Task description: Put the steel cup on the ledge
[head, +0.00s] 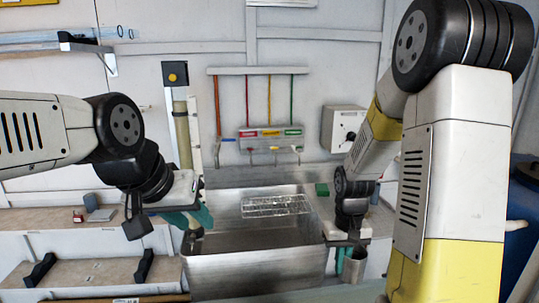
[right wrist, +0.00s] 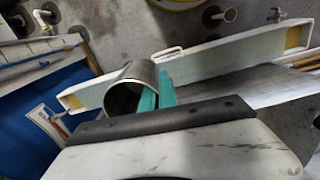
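The steel cup (head: 354,266) is at my right gripper (head: 346,252), just off the front right corner of the steel sink. In the right wrist view the cup (right wrist: 128,88) shows its round open mouth. The teal fingers (right wrist: 158,92) are shut on the cup's wall, one seemingly inside the mouth and one outside. My left gripper (head: 192,217) hangs at the left edge of the sink with its teal fingers apart and nothing visible between them. A pale ledge (head: 40,219) runs along the wall left of the sink; which ledge is meant is unclear.
The steel sink (head: 255,275) holds a wire rack (head: 276,206). A green block (head: 321,189) lies at its back right. Small items (head: 100,214) sit on the left ledge. A blue barrel (head: 517,215) stands at the far right. Colored tubes hang on the wall behind.

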